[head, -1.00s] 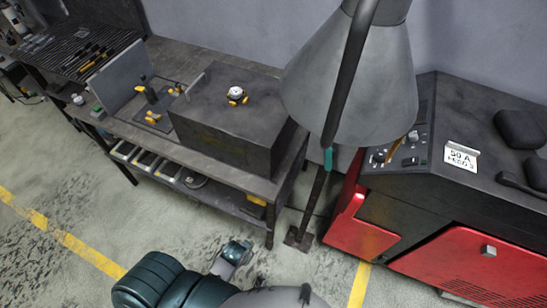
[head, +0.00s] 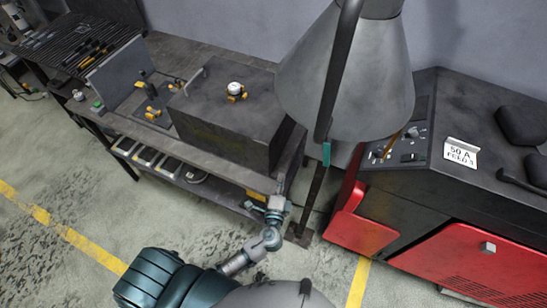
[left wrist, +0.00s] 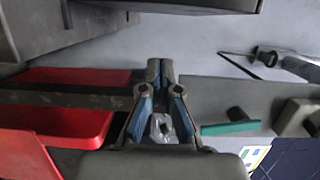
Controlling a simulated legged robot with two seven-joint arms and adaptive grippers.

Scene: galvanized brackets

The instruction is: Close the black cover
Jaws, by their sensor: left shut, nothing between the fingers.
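No part is clearly marked as the black cover. The candidate I see is the black upper body (head: 445,215) of the red and black machine at the right, and I cannot tell whether any cover on it is open. My left gripper (head: 276,206) is in front of the workbench's right end, left of the machine and apart from it. In the left wrist view its two fingers (left wrist: 160,72) meet at the tips with nothing between them. My right gripper is not in view.
A large grey cone (head: 345,80) hangs by the machine, with a teal grip (head: 326,153) on its dark pole. The workbench (head: 150,135) carries a dark box (head: 225,115). A red flap (head: 360,232) sticks out at the machine's left. Floor in front is clear.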

